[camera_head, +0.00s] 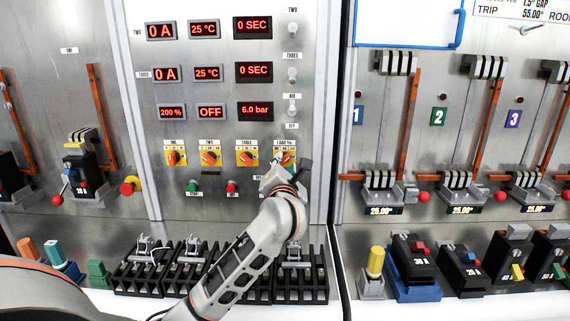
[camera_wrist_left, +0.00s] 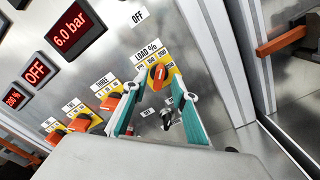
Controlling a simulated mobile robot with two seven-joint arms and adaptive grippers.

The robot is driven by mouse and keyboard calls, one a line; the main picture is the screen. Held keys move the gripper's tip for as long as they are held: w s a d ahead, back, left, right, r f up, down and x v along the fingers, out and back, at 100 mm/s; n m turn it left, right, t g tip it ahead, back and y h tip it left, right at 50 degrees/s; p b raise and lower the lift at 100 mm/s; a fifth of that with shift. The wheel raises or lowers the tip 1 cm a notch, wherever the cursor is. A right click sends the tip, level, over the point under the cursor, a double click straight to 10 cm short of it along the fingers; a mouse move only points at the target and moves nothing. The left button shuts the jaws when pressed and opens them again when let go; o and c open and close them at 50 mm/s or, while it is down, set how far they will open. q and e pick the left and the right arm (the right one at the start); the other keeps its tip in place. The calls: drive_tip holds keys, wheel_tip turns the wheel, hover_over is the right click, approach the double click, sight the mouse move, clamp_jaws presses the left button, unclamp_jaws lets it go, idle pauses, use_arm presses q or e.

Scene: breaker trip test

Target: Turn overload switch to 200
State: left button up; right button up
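The overload switch is an orange rotary knob on a yellow plate labelled LOAD % (camera_head: 289,154), the rightmost of a row of similar knobs on the metal panel. It also shows in the left wrist view (camera_wrist_left: 158,74), its white mark pointing roughly toward the plate's upper numbers; the exact setting is too small to tell. My left gripper (camera_head: 283,170) is at this knob and partly covers it. In the left wrist view its teal-padded fingers (camera_wrist_left: 163,92) are spread, with the knob between and just beyond the tips. I cannot tell whether they touch it. My right gripper is not in view.
A red display reads 200 % (camera_head: 171,112). Three similar knobs, including the THREE knob (camera_wrist_left: 112,101), sit left of LOAD %. Small buttons, including a red one (camera_head: 232,187), are below. Black terminal blocks (camera_head: 300,285) stand on the ledge under my arm. A vertical frame post lies to the right.

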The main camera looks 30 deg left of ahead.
use_arm(q)
drive_tip(key=v, duration=1)
drive_tip(key=shift+s, duration=0.25)
drive_tip(key=shift+d, duration=0.1)
